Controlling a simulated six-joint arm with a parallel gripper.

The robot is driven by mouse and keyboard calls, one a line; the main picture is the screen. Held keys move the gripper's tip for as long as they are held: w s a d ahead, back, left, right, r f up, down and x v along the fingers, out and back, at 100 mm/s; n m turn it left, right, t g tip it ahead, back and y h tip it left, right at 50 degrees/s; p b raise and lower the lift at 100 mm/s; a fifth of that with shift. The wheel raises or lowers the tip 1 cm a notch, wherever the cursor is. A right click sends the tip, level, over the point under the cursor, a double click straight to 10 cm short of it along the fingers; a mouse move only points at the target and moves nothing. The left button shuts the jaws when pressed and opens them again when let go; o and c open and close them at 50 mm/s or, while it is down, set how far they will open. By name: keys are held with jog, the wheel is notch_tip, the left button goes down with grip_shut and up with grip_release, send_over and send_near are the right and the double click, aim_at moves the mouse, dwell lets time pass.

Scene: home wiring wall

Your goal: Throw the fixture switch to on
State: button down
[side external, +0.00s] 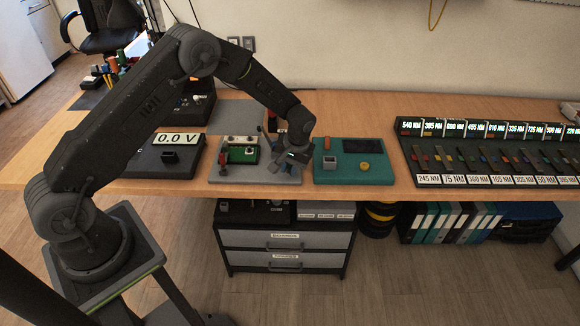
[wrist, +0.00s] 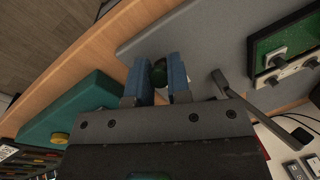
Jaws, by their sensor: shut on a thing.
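The grey fixture plate (side external: 228,174) lies on the wooden bench and carries a green circuit board (side external: 243,154). It also shows in the wrist view (wrist: 205,38). My gripper (side external: 284,162) is low over the plate's right front part. The fingers and gripper body hide the knob's lower part. I cannot read any on or off mark, nor tell which way the switch is set.
A teal box with a yellow button (side external: 364,166) stands close to the right of the plate. A grey lever (wrist: 232,86) rises beside my gripper in the wrist view. A meter reading 0.0 V (side external: 178,139) stands left. A rack of labelled drivers (side external: 490,155) fills the right.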

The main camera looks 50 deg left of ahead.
jog(key=shift+w+a+g+h, duration=0.2)
jog(key=shift+a+g+h, duration=0.1)
jog(key=shift+g+h, duration=0.15)
jog(key=g+h, duration=0.2)
jog(key=shift+w+a+r+g, duration=0.15)
jog(key=shift+w+a+g, duration=0.2)
jog(key=shift+w, duration=0.05)
jog(key=c, duration=1.1)
grip_release()
jog(key=shift+r, duration=0.1)
jog(key=v, duration=1.3)
jog(key=shift+a+r, duration=0.25)
jog(key=shift+r, duration=0.1)
